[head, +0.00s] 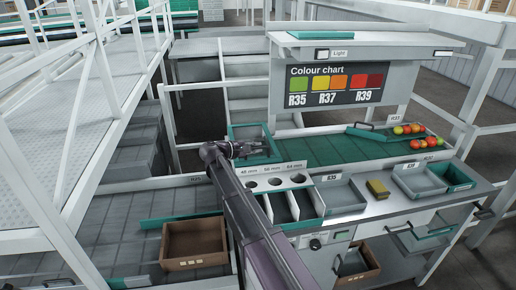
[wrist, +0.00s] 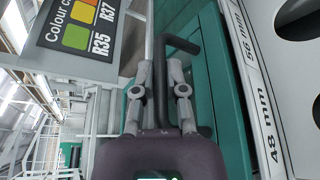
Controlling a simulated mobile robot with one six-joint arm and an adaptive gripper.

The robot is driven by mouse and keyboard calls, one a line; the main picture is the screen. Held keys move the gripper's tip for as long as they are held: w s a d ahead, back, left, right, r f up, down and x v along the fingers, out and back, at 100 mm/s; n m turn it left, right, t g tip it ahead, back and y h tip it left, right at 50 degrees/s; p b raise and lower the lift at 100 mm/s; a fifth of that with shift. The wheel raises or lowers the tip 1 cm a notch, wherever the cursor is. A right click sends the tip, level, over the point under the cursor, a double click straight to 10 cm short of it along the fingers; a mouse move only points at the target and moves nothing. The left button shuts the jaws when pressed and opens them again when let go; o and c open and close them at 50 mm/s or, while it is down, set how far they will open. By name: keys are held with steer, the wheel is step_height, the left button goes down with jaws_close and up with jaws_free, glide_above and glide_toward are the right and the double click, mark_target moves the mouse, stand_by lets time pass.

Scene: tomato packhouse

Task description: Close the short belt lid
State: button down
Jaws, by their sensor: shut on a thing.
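My gripper (head: 264,149) is at the teal-rimmed opening (head: 233,131) at the left end of the green belt. In the wrist view my gripper (wrist: 160,78) is shut on a dark bent handle (wrist: 178,43), with the bar between its fingers. A teal panel (wrist: 201,90) lies right beside the handle; I take this to be the short belt lid. The gripper hides part of the lid, and its exact angle cannot be told. In the head view the handle is too small to make out clearly.
The sizing plate (head: 282,171) with round holes is just in front of my gripper. The colour chart (head: 334,85) stands behind the belt (head: 325,146). Another teal flap (head: 366,134) and several tomatoes (head: 416,130) lie to the right. A brown crate (head: 194,264) stands lower left.

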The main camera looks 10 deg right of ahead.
steer(key=shift+f+b, duration=0.45)
steer(key=shift+f, duration=0.1)
steer(key=shift+s, duration=0.2)
steer(key=shift+f, duration=0.1)
steer(key=c, duration=0.7)
jaws_free()
steer(key=shift+w, duration=0.1)
